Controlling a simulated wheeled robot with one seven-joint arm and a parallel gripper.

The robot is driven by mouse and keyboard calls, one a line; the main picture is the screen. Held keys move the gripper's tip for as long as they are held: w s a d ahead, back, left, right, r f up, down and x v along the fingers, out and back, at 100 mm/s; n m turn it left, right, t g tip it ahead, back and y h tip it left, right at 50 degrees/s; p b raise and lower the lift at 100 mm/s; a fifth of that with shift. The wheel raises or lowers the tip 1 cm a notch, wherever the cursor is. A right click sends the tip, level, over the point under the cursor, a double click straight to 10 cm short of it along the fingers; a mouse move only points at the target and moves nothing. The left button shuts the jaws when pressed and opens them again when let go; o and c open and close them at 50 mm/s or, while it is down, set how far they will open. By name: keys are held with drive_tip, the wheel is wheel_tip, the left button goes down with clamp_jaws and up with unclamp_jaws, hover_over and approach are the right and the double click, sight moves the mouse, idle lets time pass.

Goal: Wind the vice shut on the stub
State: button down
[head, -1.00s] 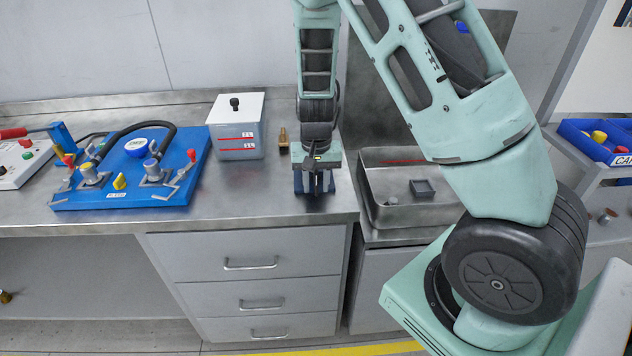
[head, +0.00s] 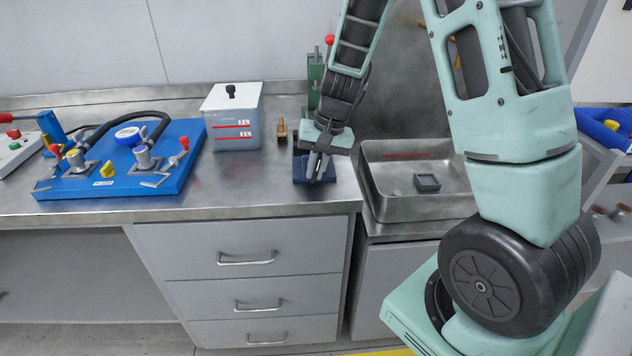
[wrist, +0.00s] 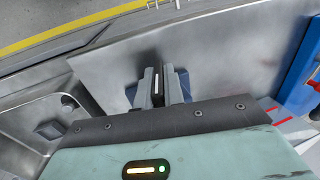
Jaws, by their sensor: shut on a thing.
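The small dark blue vice (head: 299,170) stands on the bench near its front edge, partly hidden behind my gripper. My gripper (head: 318,168) points down at the front of the vice, tilted. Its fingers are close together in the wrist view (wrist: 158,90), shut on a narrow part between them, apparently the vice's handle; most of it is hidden.
A small brass fitting (head: 281,131) and a lidded white tank (head: 233,118) stand left of the vice. A blue pump board (head: 120,170) lies farther left. A green stand with a red knob (head: 315,76) is behind. A steel sink (head: 400,200) with a dark square block (head: 427,182) lies right.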

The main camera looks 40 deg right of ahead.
drive_tip(key=shift+y+b, duration=0.3)
drive_tip(key=shift+b, duration=0.4)
drive_tip(key=c, duration=1.5)
unclamp_jaws()
drive_tip(key=shift+d+r, duration=0.1)
drive_tip(key=p+v, duration=0.1)
drive_tip(key=v, duration=1.6)
drive_tip(key=shift+s, duration=0.35)
drive_tip(key=s+a+f+n+p, duration=0.15)
drive_tip(key=a+n, duration=0.25)
drive_tip(key=a, duration=0.8)
drive_tip(key=s+a+f+n+h+p, duration=0.1)
drive_tip(key=s+a+f+n, duration=0.1)
drive_tip(key=s+a+n, duration=0.3)
drive_tip(key=s+a+f+n+g+h+p, duration=0.1)
drive_tip(key=s+a+n, duration=0.4)
drive_tip(key=s+a, duration=0.7)
drive_tip(key=s+f, duration=0.1)
drive_tip(key=s, duration=0.1)
drive_tip(key=shift+s+f+g, duration=0.3)
drive_tip(key=shift+s+f, duration=0.05)
